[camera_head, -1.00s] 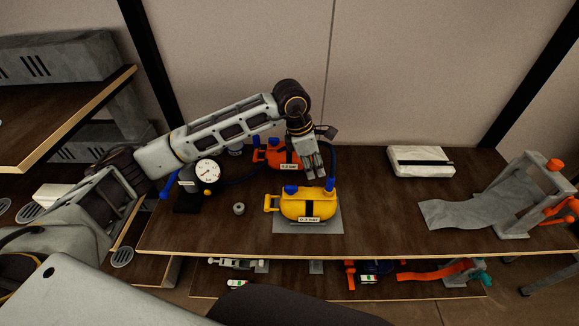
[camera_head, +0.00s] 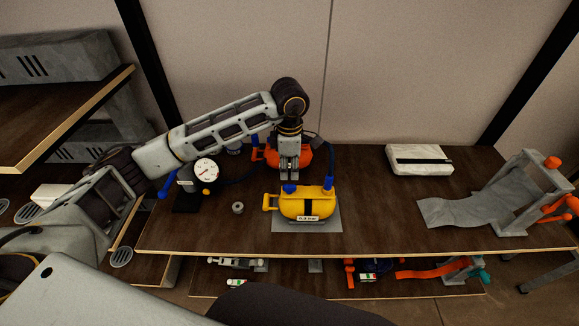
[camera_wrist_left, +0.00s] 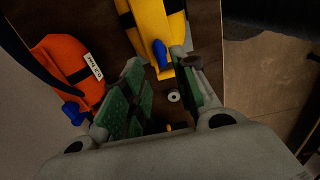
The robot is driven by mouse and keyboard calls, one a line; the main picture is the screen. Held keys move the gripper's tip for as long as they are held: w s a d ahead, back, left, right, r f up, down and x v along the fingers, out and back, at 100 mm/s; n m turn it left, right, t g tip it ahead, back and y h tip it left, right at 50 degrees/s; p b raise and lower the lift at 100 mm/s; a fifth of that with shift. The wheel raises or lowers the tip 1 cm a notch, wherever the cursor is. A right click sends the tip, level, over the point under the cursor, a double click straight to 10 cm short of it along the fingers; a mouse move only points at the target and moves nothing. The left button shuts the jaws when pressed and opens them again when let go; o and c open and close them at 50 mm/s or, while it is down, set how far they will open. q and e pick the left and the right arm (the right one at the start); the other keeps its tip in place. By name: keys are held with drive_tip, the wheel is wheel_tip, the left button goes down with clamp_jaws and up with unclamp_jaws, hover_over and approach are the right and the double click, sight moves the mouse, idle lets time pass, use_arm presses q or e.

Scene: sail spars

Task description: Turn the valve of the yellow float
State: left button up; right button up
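The yellow float (camera_head: 306,205) lies on a grey mat (camera_head: 335,224) near the table's front edge, a strap and a small label on its front. It has two blue fittings on top: a left blue valve (camera_head: 289,188) and a right blue fitting (camera_head: 328,183) with a hose at it. My left gripper (camera_head: 289,178) points down just above the left valve. In the left wrist view the green-padded fingers are apart, with the blue valve (camera_wrist_left: 160,52) beyond and between their tips, at the yellow float's (camera_wrist_left: 148,22) end. Contact cannot be told. My right gripper is not in view.
An orange float (camera_head: 300,155) lies behind my left gripper. A pressure gauge (camera_head: 206,171) on a dark base stands to the left, and a small grey ring (camera_head: 238,208) lies nearby. A white packet (camera_head: 420,160) and a grey stand with cloth (camera_head: 500,205) are at the right.

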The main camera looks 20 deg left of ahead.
sight(289, 184)
use_arm(q)
drive_tip(key=shift+f, duration=0.1)
drive_tip(key=shift+f+b, duration=1.1)
drive_tip(key=shift+f, duration=1.4)
drive_tip(key=shift+w+f+b, duration=0.1)
drive_tip(key=shift+f+b, duration=1)
drive_tip(key=shift+f, duration=0.25)
drive_tip(key=c, duration=0.6)
